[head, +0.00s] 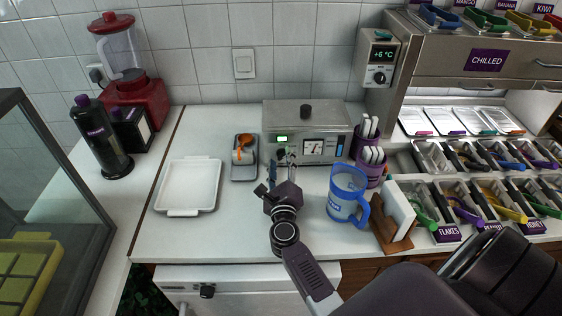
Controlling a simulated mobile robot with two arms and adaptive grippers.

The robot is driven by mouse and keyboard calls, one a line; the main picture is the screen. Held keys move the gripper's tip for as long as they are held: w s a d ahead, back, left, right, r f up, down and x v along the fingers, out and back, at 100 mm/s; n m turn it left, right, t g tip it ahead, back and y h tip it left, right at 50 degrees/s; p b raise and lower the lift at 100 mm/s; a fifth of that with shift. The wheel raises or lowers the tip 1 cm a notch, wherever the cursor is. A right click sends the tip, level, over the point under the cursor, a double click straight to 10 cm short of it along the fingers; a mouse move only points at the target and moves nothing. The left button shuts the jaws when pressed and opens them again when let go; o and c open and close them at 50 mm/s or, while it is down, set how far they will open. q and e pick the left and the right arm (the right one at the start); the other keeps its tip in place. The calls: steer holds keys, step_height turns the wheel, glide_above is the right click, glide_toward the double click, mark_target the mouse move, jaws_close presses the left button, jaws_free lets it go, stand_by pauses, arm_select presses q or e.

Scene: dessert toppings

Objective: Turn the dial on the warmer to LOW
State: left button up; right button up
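The warmer (335,120) is a metal box at the back of the counter, with a dark knob on top. My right gripper (281,163) is in front of the warmer's left side, fingers pointing at the dial. The fingers are apart, with nothing seen between them except the dial area behind. I cannot tell whether they touch the dial. The dial's marks are too small to read. My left gripper is out of view.
A blue jug (347,196) stands right of my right gripper, with a purple cutlery holder (369,172) behind it. A grey scale-like tray (243,171) with an orange item is left. A white tray (187,187) lies farther left. Topping bins (480,190) fill the right side.

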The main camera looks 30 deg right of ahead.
steer(key=shift+s, duration=0.1)
steer(key=v, duration=1.1)
steer(key=shift+s+a, duration=0.3)
steer(key=shift+a, duration=0.05)
steer(key=shift+f, duration=0.1)
